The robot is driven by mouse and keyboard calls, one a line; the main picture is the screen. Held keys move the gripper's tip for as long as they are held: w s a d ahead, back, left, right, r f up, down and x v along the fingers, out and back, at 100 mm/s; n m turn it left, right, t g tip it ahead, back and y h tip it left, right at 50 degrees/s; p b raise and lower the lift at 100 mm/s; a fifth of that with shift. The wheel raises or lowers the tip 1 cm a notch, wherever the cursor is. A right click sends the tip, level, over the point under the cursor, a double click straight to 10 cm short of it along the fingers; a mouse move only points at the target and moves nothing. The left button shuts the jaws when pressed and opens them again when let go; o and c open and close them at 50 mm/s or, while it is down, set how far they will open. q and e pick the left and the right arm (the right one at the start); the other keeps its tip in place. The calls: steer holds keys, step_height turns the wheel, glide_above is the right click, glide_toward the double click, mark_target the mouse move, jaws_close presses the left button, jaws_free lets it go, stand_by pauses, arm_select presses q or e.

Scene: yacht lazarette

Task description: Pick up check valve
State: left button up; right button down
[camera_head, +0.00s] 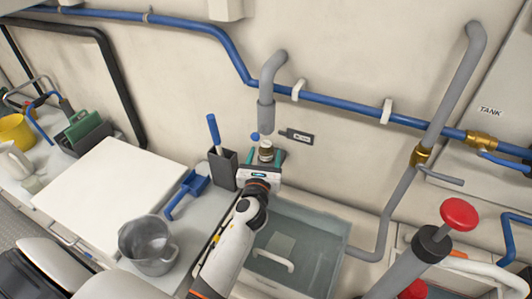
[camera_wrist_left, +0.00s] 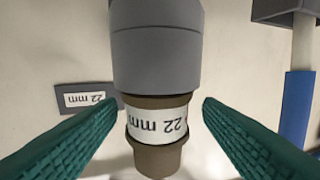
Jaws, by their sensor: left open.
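The check valve (camera_head: 265,151) is a small brass-brown fitting with a white band, below the end of a grey pipe (camera_head: 266,115) on the wall. In the left wrist view the valve (camera_wrist_left: 160,122) shows its "22 mm" label, and the grey pipe end (camera_wrist_left: 155,50) meets or overlaps its top; I cannot tell if they are joined. My left gripper (camera_head: 265,157) is open, with one green ribbed finger on each side of the valve. Gaps show between fingers and valve in the wrist view (camera_wrist_left: 160,108). My right gripper is not in view.
A clear bin (camera_head: 318,222) lies below and right of my left gripper. A dark holder (camera_head: 222,170) with a blue-handled tool stands just left. A grey pot (camera_head: 147,245), blue scoop (camera_head: 187,192) and white lid (camera_head: 105,190) are farther left. A red-knobbed pump (camera_head: 459,213) is at right.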

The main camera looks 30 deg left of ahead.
arm_select(q)
steer(key=x, duration=0.3)
steer(key=shift+w, duration=0.3)
steer(key=shift+s, duration=0.1)
steer(key=shift+c, duration=0.2)
steer(key=shift+c, duration=1.4)
steer(key=c, duration=1)
steer(key=shift+o, duration=0.2)
